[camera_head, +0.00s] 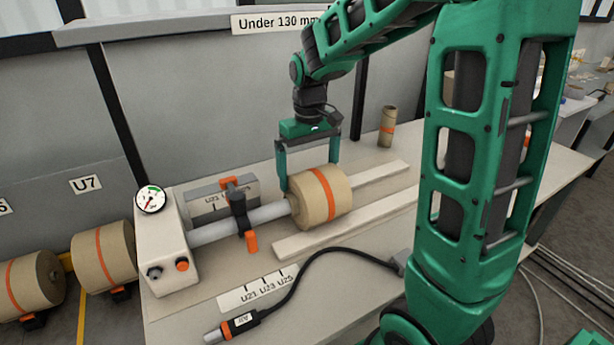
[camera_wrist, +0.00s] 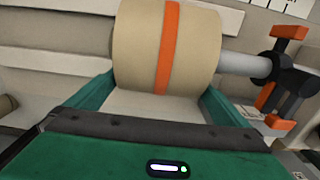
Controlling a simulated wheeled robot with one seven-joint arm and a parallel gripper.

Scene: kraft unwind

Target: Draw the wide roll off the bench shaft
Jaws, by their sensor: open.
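The wide roll (camera_head: 322,197) is kraft brown with an orange band and sits at the right end of the grey bench shaft (camera_head: 240,223). My gripper (camera_head: 309,176) is above the roll with its two green fingers open, pointing down. One finger is at the roll's left end, by the shaft; the other is at the far right side. In the wrist view the roll (camera_wrist: 142,48) lies beyond the palm between the spread fingers, and the shaft (camera_wrist: 238,63) runs out to its right. I cannot tell whether the fingers touch the roll.
A clamp with orange handles (camera_head: 239,212) stands on the shaft left of the roll. A white block with a gauge (camera_head: 166,245) bears the shaft's left end. Pale rails (camera_head: 300,238) lie beside the roll. A small upright roll (camera_head: 387,127) stands behind. A black cable crosses the bench front.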

